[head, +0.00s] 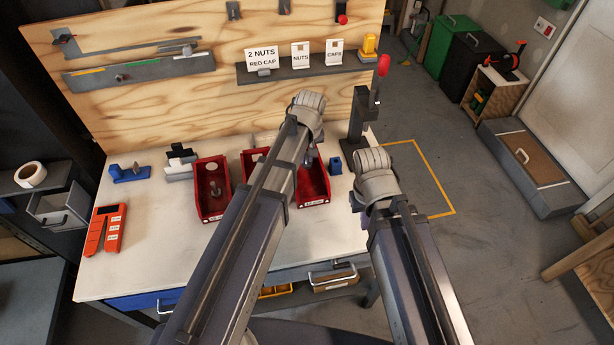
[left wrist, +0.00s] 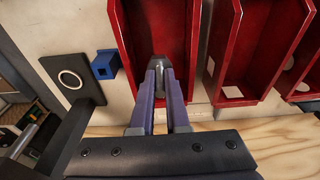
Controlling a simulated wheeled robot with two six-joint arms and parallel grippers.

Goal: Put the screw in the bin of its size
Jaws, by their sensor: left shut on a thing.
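Three red bins stand on the white bench: a left bin (head: 201,200) with a grey piece inside, a middle bin (head: 247,158) mostly behind my left arm, and a right bin (head: 318,186). My left gripper (left wrist: 158,73) is shut on a small grey thing, taken as the screw (left wrist: 157,61), mostly hidden between its fingertips. In the left wrist view they are over the right bin (left wrist: 122,28), near one end; I cannot tell their height above its floor. In the head view my left arm hides most of this gripper.
A small blue block (head: 335,165) and a dark stand (head: 357,125) with a red-tipped lever are right of the right bin. An orange labelled holder (head: 104,231) lies at the bench's left. A plywood board (head: 150,45) rises behind.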

